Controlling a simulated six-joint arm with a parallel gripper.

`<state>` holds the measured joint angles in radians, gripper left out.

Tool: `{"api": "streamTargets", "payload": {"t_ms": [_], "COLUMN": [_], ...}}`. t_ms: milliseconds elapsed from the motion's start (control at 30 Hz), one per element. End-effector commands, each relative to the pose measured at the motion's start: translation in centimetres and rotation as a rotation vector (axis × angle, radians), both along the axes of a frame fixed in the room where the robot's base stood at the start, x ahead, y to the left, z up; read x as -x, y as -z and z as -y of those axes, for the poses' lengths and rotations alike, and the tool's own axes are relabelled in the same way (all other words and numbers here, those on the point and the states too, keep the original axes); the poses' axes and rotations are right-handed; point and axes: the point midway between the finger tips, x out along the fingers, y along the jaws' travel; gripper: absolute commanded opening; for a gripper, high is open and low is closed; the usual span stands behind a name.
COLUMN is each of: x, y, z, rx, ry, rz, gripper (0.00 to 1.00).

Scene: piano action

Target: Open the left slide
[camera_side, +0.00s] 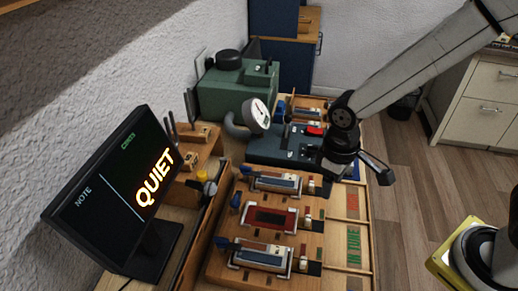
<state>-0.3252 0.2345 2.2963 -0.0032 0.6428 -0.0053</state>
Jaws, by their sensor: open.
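Several slide-like units lie on a wooden board (218,272). A blue-grey unit in a metal frame (275,184) is at the back, a red one (270,217) in the middle, and another blue-grey one (262,257) at the front. Each has a dark blue knob by its left end. I cannot tell which is the left slide, or whether any is open. My gripper (355,178) is open and appears empty. It hangs over the board's back right part, to the right of the back unit, and hides part of the board there.
A monitor (118,200) reading "QUIET" stands at left. A green machine (232,90) and a round white gauge (258,115) stand behind. A dark blue box with a red part (280,145) is beyond the units. A yellow-edged device (470,255) is at lower right.

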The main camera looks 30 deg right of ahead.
Motion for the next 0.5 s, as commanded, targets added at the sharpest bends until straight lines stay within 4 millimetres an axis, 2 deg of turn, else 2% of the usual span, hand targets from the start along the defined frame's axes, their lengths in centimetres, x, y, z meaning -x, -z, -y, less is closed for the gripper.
{"api": "streamTargets", "payload": {"t_ms": [33,300,500], "x": [0.1,1.9,3.7], "y": [0.3,1.6,2.3], "z": [-1.7,-9.4,-13.2], "rx": [0.014,0.103,0.166], "ry": [-0.054,-0.289,-0.407], "rz": [-0.036,-0.201,-0.282], "gripper": [0.65,0.65,0.65]}}
